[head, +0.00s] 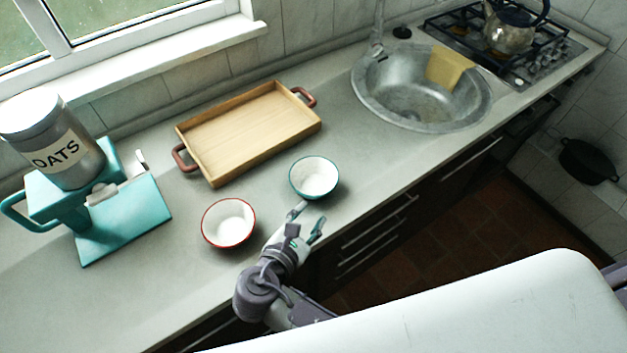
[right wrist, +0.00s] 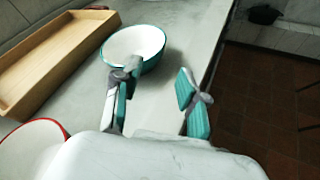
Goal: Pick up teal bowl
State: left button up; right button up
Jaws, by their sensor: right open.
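The teal bowl (head: 314,177), white inside with a teal outside and rim, stands upright on the counter in front of the wooden tray. It also shows in the right wrist view (right wrist: 138,45), just beyond the fingers. My right gripper (head: 307,219) is open and empty near the counter's front edge, close to the near side of the teal bowl. In the right wrist view its two fingers (right wrist: 158,90) are spread apart, and the left finger overlaps the bowl's near rim in the picture. I cannot tell if it touches. My left gripper is not in view.
A red-rimmed white bowl (head: 228,222) stands left of my right gripper. A wooden tray (head: 250,132) with reddish handles lies behind the bowls. A teal scale (head: 125,218) bearing an oats canister (head: 52,140) stands at the left. The sink (head: 420,90) is at the back right.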

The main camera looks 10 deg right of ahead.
aim_at(331, 188)
jog(key=p+x, duration=0.1)
jog(key=x, duration=0.6)
jog(key=shift+w+d, duration=0.15)
jog(key=shift+p+x, duration=0.55)
jog(key=shift+x, duration=2.55)
grip_shut()
